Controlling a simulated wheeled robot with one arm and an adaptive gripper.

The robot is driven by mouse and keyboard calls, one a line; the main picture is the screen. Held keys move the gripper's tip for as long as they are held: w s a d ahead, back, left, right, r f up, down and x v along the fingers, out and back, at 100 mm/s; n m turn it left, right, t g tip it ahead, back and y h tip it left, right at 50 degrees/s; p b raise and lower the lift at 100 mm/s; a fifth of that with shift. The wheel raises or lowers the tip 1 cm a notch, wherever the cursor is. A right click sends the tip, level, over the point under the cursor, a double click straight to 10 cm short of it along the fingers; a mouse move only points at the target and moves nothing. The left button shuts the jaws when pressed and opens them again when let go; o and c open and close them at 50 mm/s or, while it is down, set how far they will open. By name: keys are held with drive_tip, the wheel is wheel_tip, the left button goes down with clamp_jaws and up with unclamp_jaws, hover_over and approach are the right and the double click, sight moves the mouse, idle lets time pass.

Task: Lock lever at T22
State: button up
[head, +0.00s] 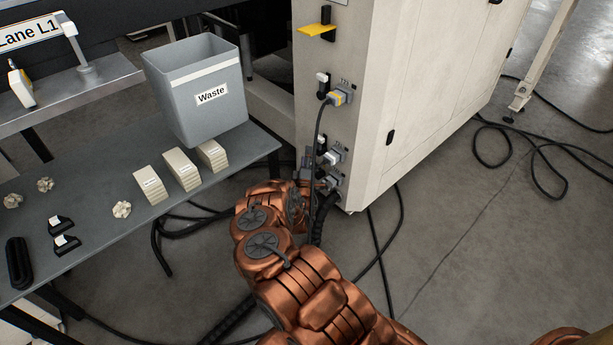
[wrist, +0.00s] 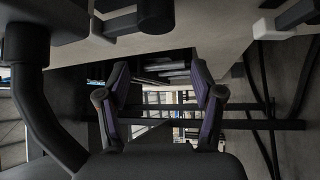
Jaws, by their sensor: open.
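On the end face of the cream cabinet (head: 385,70) is a column of sockets with black, white-tipped levers. The upper socket (head: 339,98) holds a grey and yellow plug with a cable; its lever (head: 323,84) stands beside it. Two more sockets sit below, the middle one (head: 333,157) and the lowest (head: 332,182). Their small labels are not clearly readable, so I cannot tell which is T22. My gripper (wrist: 161,103) is open with nothing between its purple-padded fingers; in the head view it is near the lower sockets, partly hidden. The wrist view shows a white-tipped lever (wrist: 266,27) at upper right, apart from the fingers.
A thick black cable (wrist: 42,110) runs close on the left of the wrist view. A yellow handle (head: 318,30) juts from the cabinet above. The grey table (head: 100,215) at left bears a waste bin (head: 197,118) and small blocks. Cables lie on the floor.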

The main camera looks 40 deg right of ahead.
wheel_tip(320, 180, down, 14)
drive_tip(key=r+b, duration=0.1)
drive_tip(key=b, duration=1.1)
drive_tip(key=shift+f+b+x, duration=0.1)
drive_tip(key=shift+b+x, duration=0.65)
drive_tip(key=shift+x, duration=1.2)
drive_tip(key=shift+f+b+x, duration=0.15)
drive_tip(key=shift+b+x, duration=0.55)
drive_tip(key=shift+x, duration=1.2)
drive_tip(key=shift+c, duration=0.3)
clamp_jaws()
